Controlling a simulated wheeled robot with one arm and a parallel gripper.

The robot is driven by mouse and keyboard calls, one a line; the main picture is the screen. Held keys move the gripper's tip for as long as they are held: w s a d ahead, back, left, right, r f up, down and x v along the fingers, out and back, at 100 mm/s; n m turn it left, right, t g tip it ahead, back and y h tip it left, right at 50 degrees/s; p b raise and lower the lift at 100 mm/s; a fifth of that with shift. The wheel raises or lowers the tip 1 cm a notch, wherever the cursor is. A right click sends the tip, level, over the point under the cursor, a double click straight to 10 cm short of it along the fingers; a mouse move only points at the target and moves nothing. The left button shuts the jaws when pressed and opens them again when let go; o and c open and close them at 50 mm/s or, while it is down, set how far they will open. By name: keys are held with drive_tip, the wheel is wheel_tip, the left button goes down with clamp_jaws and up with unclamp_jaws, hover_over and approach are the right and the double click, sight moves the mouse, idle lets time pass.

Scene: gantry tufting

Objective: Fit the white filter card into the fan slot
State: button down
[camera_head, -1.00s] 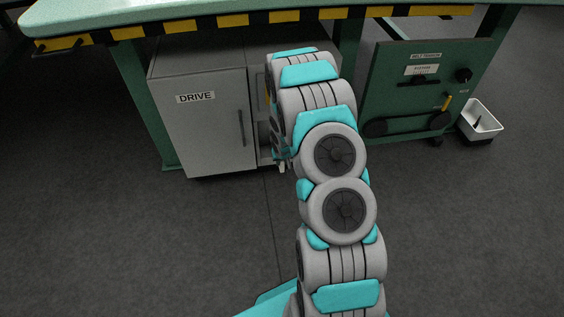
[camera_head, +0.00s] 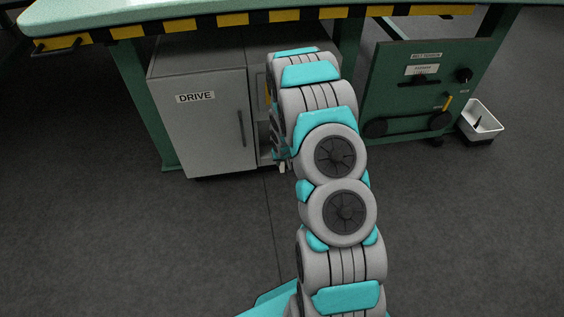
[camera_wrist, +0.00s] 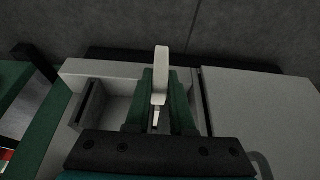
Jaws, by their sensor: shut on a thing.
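My gripper (camera_wrist: 162,108) is shut on a thin white piece, which I take to be the filter card (camera_wrist: 160,72). In the wrist view the card stands edge-on between the green fingers and sticks out beyond them. The gripper is over the front of the grey cabinet's open bay (camera_wrist: 118,100). A dark narrow slot (camera_wrist: 88,104) shows at the bay's left side; I cannot tell whether it is the fan slot. In the head view my arm hides most of the gripper, and only a small pale tip shows below it.
The grey cabinet marked DRIVE (camera_head: 205,125) stands under the table (camera_head: 250,8) with its striped edge. A green belt tension panel (camera_head: 415,90) and a white bin (camera_head: 482,118) are at the right. The floor in front is clear.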

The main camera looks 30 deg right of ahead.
drive_tip(key=shift+w+d+p, duration=0.3)
drive_tip(key=shift+w+p, duration=0.05)
drive_tip(key=shift+w, duration=0.65)
drive_tip(key=shift+w+d+p, duration=0.25)
drive_tip(key=shift+w+p, duration=0.1)
drive_tip(key=shift+w, duration=0.7)
drive_tip(key=shift+w+d+p, duration=0.3)
drive_tip(key=shift+w+p, duration=0.05)
drive_tip(key=shift+w, duration=0.65)
idle(0.8)
drive_tip(key=c, duration=0.7)
unclamp_jaws()
drive_tip(key=shift+v, duration=3.9)
